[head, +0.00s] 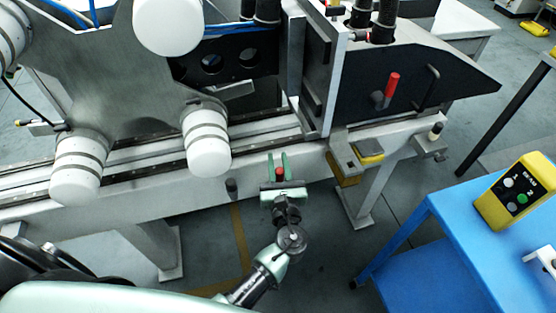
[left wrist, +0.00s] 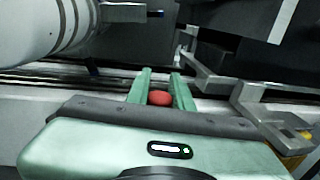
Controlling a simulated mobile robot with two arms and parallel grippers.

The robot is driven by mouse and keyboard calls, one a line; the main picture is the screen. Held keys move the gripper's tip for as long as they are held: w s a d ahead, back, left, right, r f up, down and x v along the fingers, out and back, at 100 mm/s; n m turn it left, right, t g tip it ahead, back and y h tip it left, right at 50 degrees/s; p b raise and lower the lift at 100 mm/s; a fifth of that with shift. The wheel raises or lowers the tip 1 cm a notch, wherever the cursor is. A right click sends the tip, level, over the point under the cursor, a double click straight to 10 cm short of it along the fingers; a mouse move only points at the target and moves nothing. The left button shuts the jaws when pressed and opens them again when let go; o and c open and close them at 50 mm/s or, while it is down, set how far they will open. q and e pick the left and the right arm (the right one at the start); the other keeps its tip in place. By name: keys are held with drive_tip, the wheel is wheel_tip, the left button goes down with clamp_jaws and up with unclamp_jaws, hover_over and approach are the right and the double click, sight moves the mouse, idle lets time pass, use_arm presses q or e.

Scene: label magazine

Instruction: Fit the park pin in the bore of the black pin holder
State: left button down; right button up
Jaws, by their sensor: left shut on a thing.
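My left gripper (head: 281,165) is in front of the machine's long pale beam, its two green fingers pointing at the beam. It is shut on the park pin (head: 280,173), of which only a red end shows between the fingers. That rounded red end also shows in the left wrist view (left wrist: 160,98); the rest of the pin is hidden. A short dark cylinder (head: 231,187) is at the front of the beam, left of the gripper and apart from it. It may be the black pin holder, but its bore cannot be made out. My right gripper is not in view.
A red handle (head: 391,88) stands out from a dark plate at the right. A bracket with a yellow block (head: 367,154) sticks out right of the gripper. White rollers (head: 207,140) are at the left. A blue table (head: 440,235) carries a yellow control box (head: 517,192).

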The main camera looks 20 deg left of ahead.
sight(278, 180)
use_arm(q)
drive_tip(key=shift+f+b, duration=0.95)
drive_tip(key=shift+f, duration=0.55)
drive_tip(key=shift+p, duration=0.35)
idle(0.4)
drive_tip(key=shift+f+b, duration=2.15)
drive_tip(key=shift+f, duration=0.55)
drive_tip(key=shift+a+f+b, duration=0.15)
drive_tip(key=shift+f+b, duration=0.1)
drive_tip(key=shift+b, duration=0.15)
drive_tip(key=c, duration=1.1)
unclamp_jaws()
drive_tip(key=shift+c, duration=0.2)
drive_tip(key=shift+f, duration=0.1)
